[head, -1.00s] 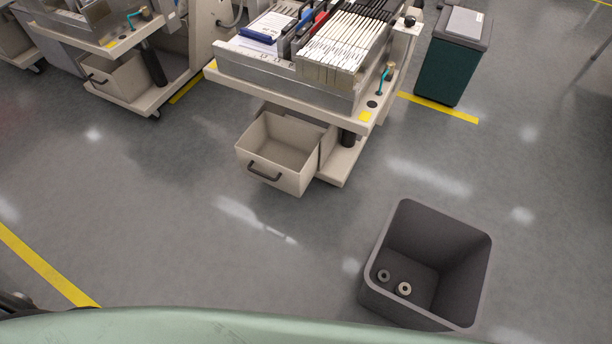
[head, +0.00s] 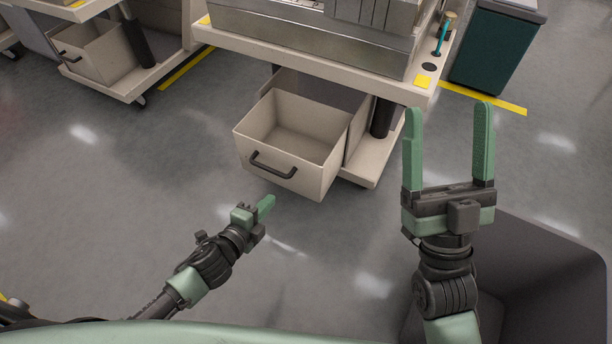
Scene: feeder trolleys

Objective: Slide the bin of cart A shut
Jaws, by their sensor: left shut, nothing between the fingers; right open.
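The beige bin (head: 288,182) with a dark handle (head: 272,166) sticks out from under the central cart (head: 330,68). It is pulled out toward me and looks empty. I see no letter on this cart. My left gripper (head: 268,203) is shut and empty, low in front of the bin, just below its front face and apart from it in the picture. My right gripper (head: 449,140) is open and empty, fingers pointing up the picture, to the right of the bin and cart base.
A dark grey open tub (head: 550,275) stands at the lower right, partly behind my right arm. A second cart with a beige bin (head: 95,58) is at the upper left. A green waste bin (head: 492,50) stands at the upper right. Floor left of the bin is clear.

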